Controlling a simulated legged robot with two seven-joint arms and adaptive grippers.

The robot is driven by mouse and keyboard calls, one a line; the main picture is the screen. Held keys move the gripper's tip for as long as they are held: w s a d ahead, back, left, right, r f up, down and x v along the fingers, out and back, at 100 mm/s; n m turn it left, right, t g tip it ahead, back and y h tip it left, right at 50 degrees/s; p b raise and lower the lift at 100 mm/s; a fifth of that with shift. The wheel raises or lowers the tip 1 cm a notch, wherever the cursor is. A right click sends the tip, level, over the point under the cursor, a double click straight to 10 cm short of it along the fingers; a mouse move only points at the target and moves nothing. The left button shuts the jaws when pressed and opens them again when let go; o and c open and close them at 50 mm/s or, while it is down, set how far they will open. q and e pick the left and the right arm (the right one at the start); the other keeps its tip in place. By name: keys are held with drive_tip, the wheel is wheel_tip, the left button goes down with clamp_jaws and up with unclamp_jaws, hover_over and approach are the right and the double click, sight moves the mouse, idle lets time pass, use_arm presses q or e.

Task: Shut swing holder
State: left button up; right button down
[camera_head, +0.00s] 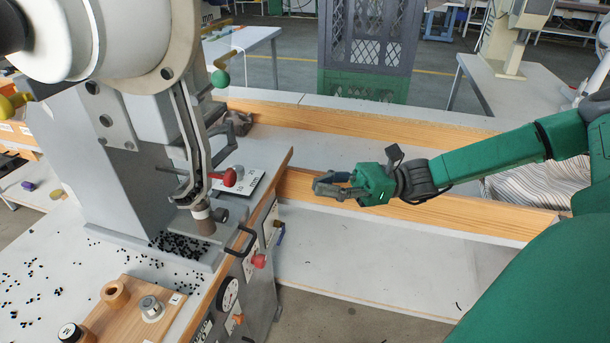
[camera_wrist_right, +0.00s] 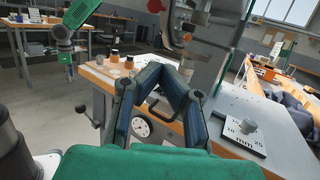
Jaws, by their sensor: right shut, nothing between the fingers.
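The grey eyelet press (camera_head: 125,150) stands at the left in the head view. A lever with a red ball knob (camera_head: 230,177) sticks out to the right of its tool head, above a post (camera_head: 203,222) with a dark side knob (camera_head: 220,214). I cannot tell for certain which part is the swing holder, or its position. My right gripper (camera_head: 325,186) is right of the press, apart from it, shut and empty. In the right wrist view its blue fingers (camera_wrist_right: 172,80) come together before the bench. My left gripper (camera_wrist_right: 68,72) shows small at the upper left there, its jaws unclear.
A black bar handle (camera_head: 243,240) and a gauge (camera_head: 228,293) are on the bench front. Black eyelets (camera_head: 180,245) lie scattered around the press base. A wooden block (camera_head: 130,305) with cups is at the front left. A white numbered plate (camera_wrist_right: 240,133) lies on the bench.

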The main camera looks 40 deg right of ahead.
drive_tip(key=t+b, duration=0.1)
drive_tip(key=b, duration=0.5)
approach(215, 160)
drive_tip(key=s+a+r, duration=0.1)
drive_tip(key=s+a, duration=0.1)
drive_tip(key=a, duration=0.3)
use_arm(q)
wheel_tip(215, 160, down, 6)
drive_tip(key=shift+a, duration=0.2)
use_arm(e)
drive_tip(key=shift+w+a+r, duration=0.15)
drive_tip(key=shift+w+a, duration=0.05)
drive_tip(key=shift+a, duration=0.25)
drive_tip(key=shift+m, duration=0.3)
